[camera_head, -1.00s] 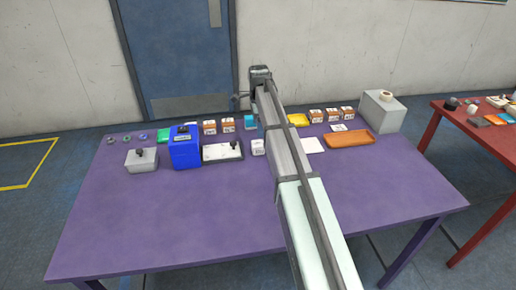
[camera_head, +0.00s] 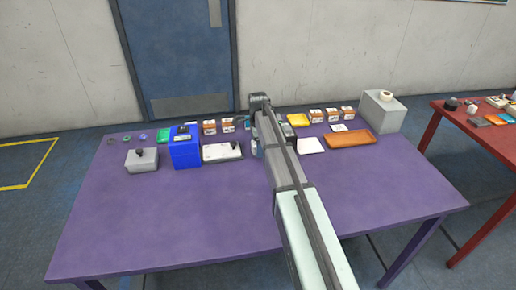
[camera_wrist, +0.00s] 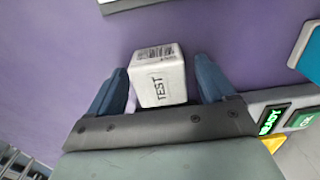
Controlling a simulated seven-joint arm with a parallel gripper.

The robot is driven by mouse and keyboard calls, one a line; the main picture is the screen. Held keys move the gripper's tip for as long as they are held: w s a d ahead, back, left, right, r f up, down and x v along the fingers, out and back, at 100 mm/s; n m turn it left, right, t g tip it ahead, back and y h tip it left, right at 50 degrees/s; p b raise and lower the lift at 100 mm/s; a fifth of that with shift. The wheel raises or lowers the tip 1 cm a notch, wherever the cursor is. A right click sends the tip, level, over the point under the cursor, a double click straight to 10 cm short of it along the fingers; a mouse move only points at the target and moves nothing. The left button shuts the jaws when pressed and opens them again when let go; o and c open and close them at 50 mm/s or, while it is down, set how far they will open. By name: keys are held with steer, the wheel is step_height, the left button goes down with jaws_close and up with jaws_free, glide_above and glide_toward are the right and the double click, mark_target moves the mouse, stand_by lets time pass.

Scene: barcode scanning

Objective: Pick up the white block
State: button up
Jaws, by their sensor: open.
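The white block (camera_wrist: 158,80) shows in the wrist view, with a barcode on one face and the word TEST on another. It sits on the purple table (camera_wrist: 230,40) between the two blue fingers of my gripper (camera_wrist: 162,88). The fingers are open, with a small gap to the block at each side. In the head view my arm hides most or all of the block, and my gripper is behind the arm near the table's middle.
A blue box (camera_head: 185,150) and a grey box with a black knob (camera_head: 141,160) stand at left. Orange-white boxes (camera_head: 316,115) line the back. An orange tray (camera_head: 350,139) and a large grey box (camera_head: 380,112) are at right. The table's front is clear.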

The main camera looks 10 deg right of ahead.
steer(key=shift+f, duration=0.2)
steer(key=c, duration=1.1)
